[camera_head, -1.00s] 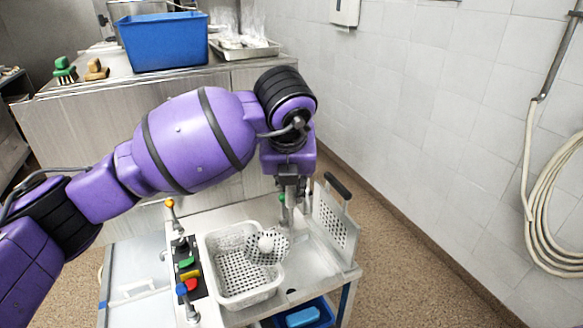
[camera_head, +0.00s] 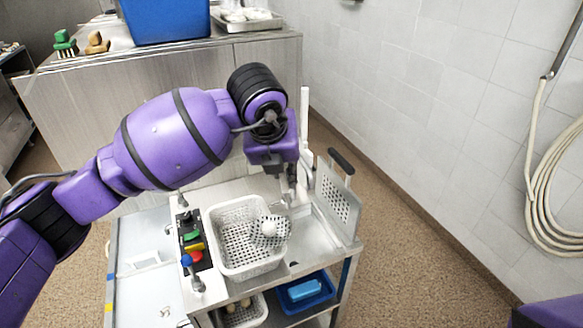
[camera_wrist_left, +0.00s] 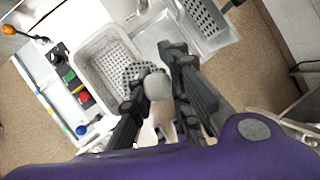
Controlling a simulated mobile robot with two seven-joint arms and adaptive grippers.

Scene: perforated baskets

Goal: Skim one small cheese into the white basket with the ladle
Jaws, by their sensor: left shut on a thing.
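The white perforated basket (camera_head: 219,262) stands on the trolley top, its visible floor bare. My left gripper (camera_head: 288,192) is above the trolley, just right of the basket's far right corner, shut on the ladle. The ladle's perforated bowl (camera_head: 281,237) is over the right side of the basket. One small white round cheese (camera_head: 268,228) sits in the bowl. In the left wrist view the bowl (camera_wrist_left: 134,71) shows over the basket (camera_wrist_left: 84,75), beyond the fingers (camera_wrist_left: 158,105). A pale round shape there partly covers it; I cannot tell whether this is cheese or handle. My right gripper is out of view.
A metal basin (camera_head: 325,243) lies right of the basket, with an upright perforated plate (camera_head: 337,196) at its edge. A control panel with coloured buttons (camera_head: 193,246) stands left. A blue tub (camera_head: 305,304) is on the lower shelf. A blue bin (camera_head: 165,22) stands on the rear counter.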

